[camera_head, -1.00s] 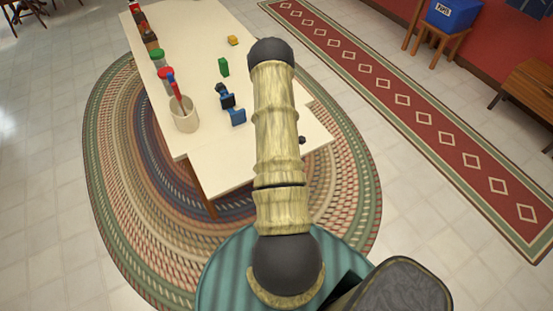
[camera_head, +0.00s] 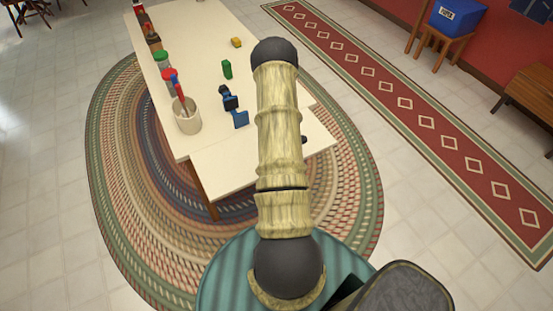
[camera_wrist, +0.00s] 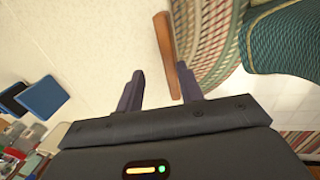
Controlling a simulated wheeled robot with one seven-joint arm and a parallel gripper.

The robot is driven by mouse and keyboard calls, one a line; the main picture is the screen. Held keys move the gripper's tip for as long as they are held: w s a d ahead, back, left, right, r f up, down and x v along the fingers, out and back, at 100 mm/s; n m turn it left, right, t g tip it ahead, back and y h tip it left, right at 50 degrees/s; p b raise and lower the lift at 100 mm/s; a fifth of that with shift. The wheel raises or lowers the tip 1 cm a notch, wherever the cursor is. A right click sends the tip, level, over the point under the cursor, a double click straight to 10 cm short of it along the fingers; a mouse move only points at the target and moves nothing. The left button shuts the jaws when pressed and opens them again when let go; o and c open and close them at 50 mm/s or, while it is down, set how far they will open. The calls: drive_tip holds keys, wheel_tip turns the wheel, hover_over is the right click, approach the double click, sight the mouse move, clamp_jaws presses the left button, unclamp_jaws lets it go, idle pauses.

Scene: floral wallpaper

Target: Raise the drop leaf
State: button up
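The cream drop leaf (camera_head: 225,172) is at the near end of the long cream table (camera_head: 205,50) in the head view. It looks about level with the tabletop, with a seam and a step in the outline between them. My arm covers its middle. In the wrist view my gripper (camera_wrist: 160,87) has its two dark fingers spread apart, over a cream surface. A brown wooden bar (camera_wrist: 167,50) runs beside the right finger. I cannot tell whether the fingers touch the leaf. In the head view the gripper is mostly hidden behind my arm.
A cup with brushes (camera_head: 187,120), paint jars (camera_head: 161,59), a green block (camera_head: 227,69) and a blue object (camera_head: 238,118) stand on the table. A braided oval rug (camera_head: 120,150) lies under it. A red runner (camera_head: 400,100) and a blue bin (camera_head: 455,14) are at the right.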

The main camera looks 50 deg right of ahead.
drive_tip(key=s+r+p, duration=0.1)
drive_tip(key=r+p, duration=0.2)
drive_tip(key=r, duration=0.5)
drive_tip(key=s+a+r+p, duration=0.1)
drive_tip(key=r+p, duration=0.3)
drive_tip(key=r, duration=0.4)
drive_tip(key=shift+s+r, duration=0.25)
drive_tip(key=shift+s, duration=0.35)
drive_tip(key=w+a+r+m+h+b, duration=0.1)
drive_tip(key=w+a+r+m, duration=0.2)
drive_tip(key=a+r, duration=0.35)
drive_tip(key=w+a+r+m+h+b, duration=0.1)
drive_tip(key=w+a+r+m, duration=0.25)
drive_tip(key=a+r, duration=0.3)
drive_tip(key=s+a+r+m+y, duration=0.1)
drive_tip(key=s+a+r+m, duration=0.2)
drive_tip(key=a, duration=0.6)
drive_tip(key=s+a+r+m+y+b, duration=0.1)
drive_tip(key=s+a+r+m, duration=0.2)
drive_tip(key=a, duration=0.7)
drive_tip(key=s+m, duration=0.2)
drive_tip(key=s, duration=0.1)
drive_tip(key=shift+a+r+y, duration=0.3)
drive_tip(key=shift+r, duration=0.1)
